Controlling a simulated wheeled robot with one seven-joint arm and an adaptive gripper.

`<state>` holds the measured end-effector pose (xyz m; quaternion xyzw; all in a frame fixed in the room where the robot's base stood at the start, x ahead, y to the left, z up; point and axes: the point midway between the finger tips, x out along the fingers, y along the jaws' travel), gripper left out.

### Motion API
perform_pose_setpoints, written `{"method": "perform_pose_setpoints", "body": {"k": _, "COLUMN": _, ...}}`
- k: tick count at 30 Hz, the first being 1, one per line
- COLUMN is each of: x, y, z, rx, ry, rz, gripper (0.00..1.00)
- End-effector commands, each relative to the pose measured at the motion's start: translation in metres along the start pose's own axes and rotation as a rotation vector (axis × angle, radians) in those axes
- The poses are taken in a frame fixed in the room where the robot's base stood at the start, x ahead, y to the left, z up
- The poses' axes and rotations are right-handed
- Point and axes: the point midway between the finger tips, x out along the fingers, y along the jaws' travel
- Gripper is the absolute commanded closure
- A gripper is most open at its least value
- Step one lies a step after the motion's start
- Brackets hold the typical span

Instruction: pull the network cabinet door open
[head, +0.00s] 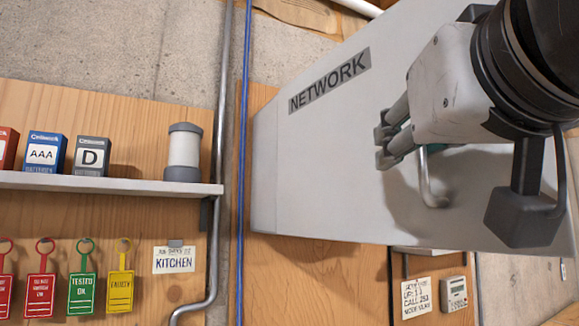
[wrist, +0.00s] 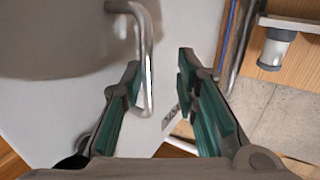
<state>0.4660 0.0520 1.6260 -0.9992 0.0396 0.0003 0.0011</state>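The network cabinet door (head: 320,170) is a large pale grey panel with a dark NETWORK label (head: 329,80). It fills the right half of the head view and the left of the wrist view (wrist: 60,110). Its handle is a bent metal bar (head: 426,180), partly hidden by my gripper in the head view. My gripper (head: 385,147) is close to the door beside the handle. In the wrist view my gripper (wrist: 160,85) is open, with teal pads apart. The handle (wrist: 148,60) shows between the fingers, nearer the left one; I cannot tell whether they touch.
A shelf (head: 110,182) with battery boxes (head: 92,155) and a grey-white canister (head: 183,152) is at the left. Coloured tags (head: 83,290) hang below. A metal conduit (head: 221,120) and a blue pipe (head: 242,130) run beside the cabinet. A small keypad box (head: 453,293) is below the cabinet.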

Motion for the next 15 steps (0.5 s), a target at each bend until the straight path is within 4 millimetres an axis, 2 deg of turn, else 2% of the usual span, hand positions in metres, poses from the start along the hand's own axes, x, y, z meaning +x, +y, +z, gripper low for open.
{"method": "perform_pose_setpoints", "body": {"k": 5, "x": -0.016, "y": -0.001, "z": -0.001, "rx": -0.001, "ry": 0.004, "rz": -0.001, "gripper": 0.72}}
{"method": "perform_pose_setpoints", "body": {"k": 15, "x": -0.083, "y": -0.001, "z": -0.001, "rx": -0.002, "ry": 0.006, "rz": -0.001, "gripper": 0.72}}
